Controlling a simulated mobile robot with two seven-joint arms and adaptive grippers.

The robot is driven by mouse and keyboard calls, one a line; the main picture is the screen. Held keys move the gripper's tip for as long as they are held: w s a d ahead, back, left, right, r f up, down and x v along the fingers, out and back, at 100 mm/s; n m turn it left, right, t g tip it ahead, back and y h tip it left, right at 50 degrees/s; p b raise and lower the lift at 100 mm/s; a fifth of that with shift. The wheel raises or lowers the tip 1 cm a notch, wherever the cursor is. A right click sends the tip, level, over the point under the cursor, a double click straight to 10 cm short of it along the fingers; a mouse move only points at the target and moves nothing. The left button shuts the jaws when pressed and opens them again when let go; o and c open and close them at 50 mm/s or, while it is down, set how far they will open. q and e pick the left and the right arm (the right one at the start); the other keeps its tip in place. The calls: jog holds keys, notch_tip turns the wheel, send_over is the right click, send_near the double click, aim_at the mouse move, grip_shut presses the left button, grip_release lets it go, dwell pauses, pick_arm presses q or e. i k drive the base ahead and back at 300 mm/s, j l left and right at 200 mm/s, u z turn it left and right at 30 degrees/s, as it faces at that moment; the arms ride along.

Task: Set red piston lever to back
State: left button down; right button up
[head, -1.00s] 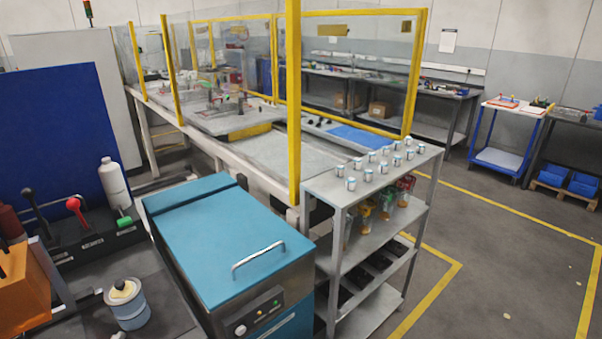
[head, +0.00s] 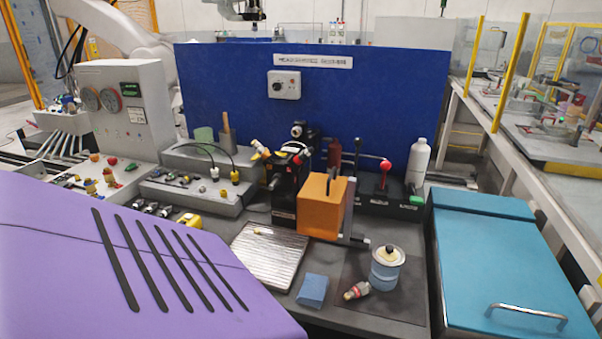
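The red piston lever (head: 385,166) shows in the head view, right of centre, in front of the blue panel. It has a red ball knob on a short shaft above a dark base block (head: 376,198). Its shaft looks nearly upright from here; I cannot tell which way it is set. Neither of my grippers is in view.
A white bottle (head: 419,163) stands right of the levers. A white-and-blue jar (head: 386,270), a blue block (head: 313,290) and a ribbed metal plate (head: 266,256) are in front. A teal chest (head: 512,262) is right; a purple slotted surface (head: 90,270) fills the lower left.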

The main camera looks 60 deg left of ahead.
aim_at(385, 166)
jog(key=k+j+u, duration=0.1)
jog(key=u, duration=1.7)
